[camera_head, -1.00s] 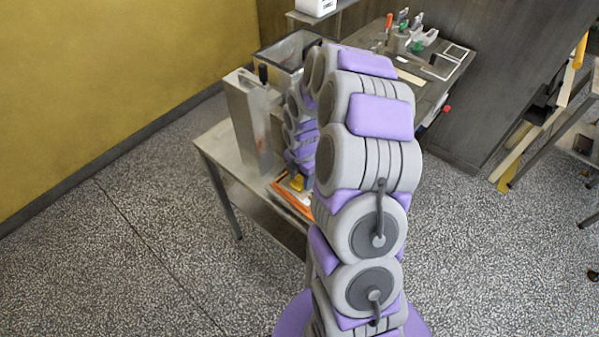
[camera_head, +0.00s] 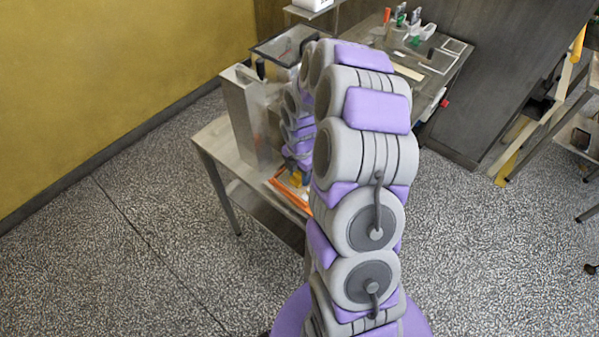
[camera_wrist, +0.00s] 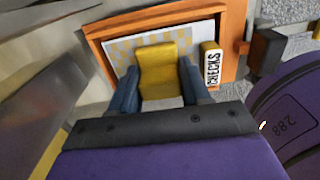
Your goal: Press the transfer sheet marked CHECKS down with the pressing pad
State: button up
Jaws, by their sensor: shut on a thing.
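My gripper (camera_wrist: 158,68) is shut on a yellow block, the pressing pad (camera_wrist: 158,75), between its two blue fingers in the wrist view. The pad is over the transfer sheet (camera_wrist: 122,50), a pale sheet with a grey and yellow check pattern. I cannot tell whether pad and sheet touch. The sheet lies inside an orange frame (camera_wrist: 160,17). In the head view the orange frame (camera_head: 284,193) shows at the table's near edge, and my arm hides most of the gripper.
A tall metal box (camera_head: 245,115) stands left on the metal table (camera_head: 215,150). A clear-walled bin (camera_head: 285,45) is behind it. A second table (camera_head: 440,85) at the back holds small tools. A dark block (camera_wrist: 267,48) sits right of the frame in the wrist view.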

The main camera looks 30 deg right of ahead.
jog(key=shift+f, duration=0.35)
dwell(1.9)
jog(key=shift+r+p, duration=2.1)
jog(key=shift+r, duration=1.45)
